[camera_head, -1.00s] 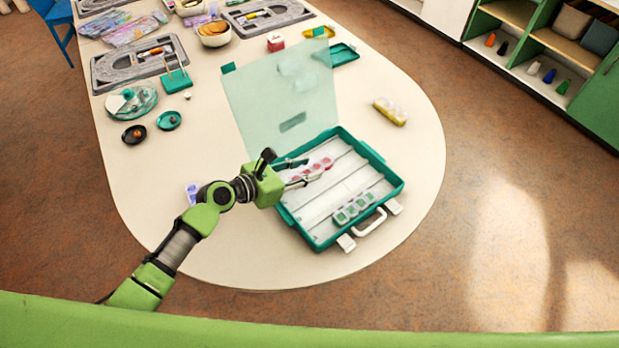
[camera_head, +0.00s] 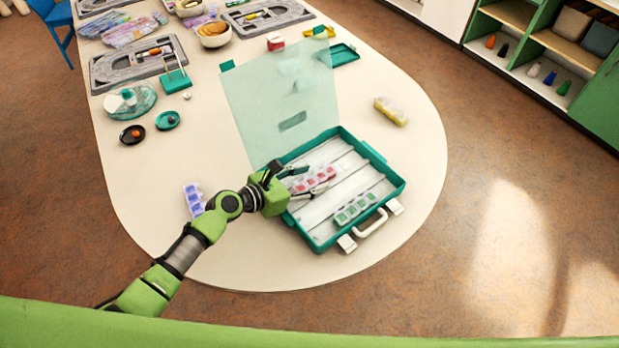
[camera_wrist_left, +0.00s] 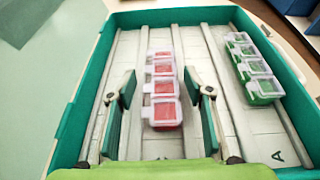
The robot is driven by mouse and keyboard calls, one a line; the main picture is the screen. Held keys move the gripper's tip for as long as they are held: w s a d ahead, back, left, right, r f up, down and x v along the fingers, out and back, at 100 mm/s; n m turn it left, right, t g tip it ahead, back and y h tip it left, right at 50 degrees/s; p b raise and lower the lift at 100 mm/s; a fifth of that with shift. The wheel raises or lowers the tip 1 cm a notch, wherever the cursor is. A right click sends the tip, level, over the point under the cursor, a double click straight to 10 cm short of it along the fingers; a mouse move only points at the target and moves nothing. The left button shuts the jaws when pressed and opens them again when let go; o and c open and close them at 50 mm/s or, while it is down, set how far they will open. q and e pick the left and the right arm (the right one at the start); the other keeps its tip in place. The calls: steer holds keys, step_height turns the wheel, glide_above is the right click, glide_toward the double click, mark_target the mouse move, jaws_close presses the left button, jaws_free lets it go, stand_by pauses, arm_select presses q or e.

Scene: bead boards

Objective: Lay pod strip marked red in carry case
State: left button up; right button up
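The pod strip marked red (camera_head: 315,178) has clear lids over red pods. It lies in the open teal carry case (camera_head: 325,243), in a lane between two pale ridges, and also shows in the left wrist view (camera_wrist_left: 163,90). My left gripper (camera_head: 303,181) is over the case with one finger on each side of the strip. In the left wrist view the fingers (camera_wrist_left: 158,95) stand open, with gaps between them and the strip. My right gripper is not in view.
A green pod strip (camera_head: 355,208) lies in the case's lane nearest the handle. The clear lid (camera_head: 280,100) stands raised behind. A purple strip (camera_head: 193,200) and a yellow strip (camera_head: 391,111) lie on the table. The table right of the case is clear.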

arm_select(q)
steer(key=shift+s+a+r, duration=0.15)
steer(key=shift+r, duration=0.15)
steer(key=v, duration=1.1)
steer(key=shift+s+a+p, duration=0.2)
steer(key=shift+p, duration=0.2)
